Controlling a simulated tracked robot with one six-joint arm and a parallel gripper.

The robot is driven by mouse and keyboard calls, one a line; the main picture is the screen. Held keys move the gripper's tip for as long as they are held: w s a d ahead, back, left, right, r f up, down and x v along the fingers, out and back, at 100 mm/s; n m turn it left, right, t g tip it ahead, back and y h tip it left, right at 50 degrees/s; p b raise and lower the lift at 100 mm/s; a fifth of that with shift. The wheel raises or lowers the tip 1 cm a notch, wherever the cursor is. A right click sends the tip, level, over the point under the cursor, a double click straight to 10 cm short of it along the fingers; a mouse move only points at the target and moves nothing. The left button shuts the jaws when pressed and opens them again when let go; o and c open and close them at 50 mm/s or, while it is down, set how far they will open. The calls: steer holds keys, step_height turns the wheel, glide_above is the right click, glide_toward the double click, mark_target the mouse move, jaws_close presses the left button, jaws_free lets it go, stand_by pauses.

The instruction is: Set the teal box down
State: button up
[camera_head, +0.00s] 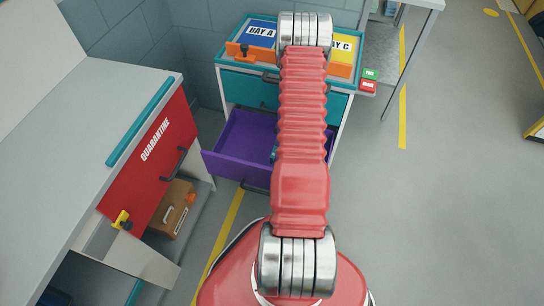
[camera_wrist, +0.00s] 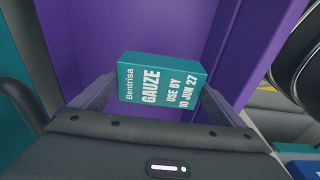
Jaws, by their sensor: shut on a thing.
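The teal box (camera_wrist: 162,80), printed "Bentrisa GAUZE USE BY 10 JUN 27", is between the two fingers of my gripper (camera_wrist: 156,96) in the wrist view. My gripper is shut on it. Behind the box is the purple inside of the open drawer (camera_head: 236,153). The purple drawer also fills much of the wrist view (camera_wrist: 85,40). I cannot tell whether the box touches the drawer floor. In the head view my arm hides my gripper and most of the box; only a small teal patch shows beside the arm.
The cabinet (camera_head: 238,86) has a teal drawer above the open one. On its top are a blue BAY A bin (camera_head: 262,30) and a yellow BAY C bin (camera_head: 342,44). A bench with a red QUARANTINE drawer (camera_head: 150,150) stands left, a brown case (camera_head: 172,208) beneath.

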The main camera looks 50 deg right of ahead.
steer(key=shift+w+f, duration=0.1)
steer(key=shift+f, duration=2.8)
steer(key=shift+f, duration=0.1)
steer(key=shift+f, duration=1.95)
steer(key=o, duration=0.9)
steer(key=shift+f, duration=0.1)
steer(key=shift+o, duration=0.2)
steer(key=shift+s+d+r, duration=0.1)
steer(key=shift+s+r, duration=0.15)
steer(key=shift+r, duration=1.75)
steer(key=shift+s+d+r, duration=0.1)
steer(key=shift+s+r, duration=0.1)
steer(key=shift+r, duration=1.85)
steer(key=shift+s+d+r, duration=0.1)
steer(key=shift+s+r, duration=0.15)
steer(key=shift+r, duration=1.75)
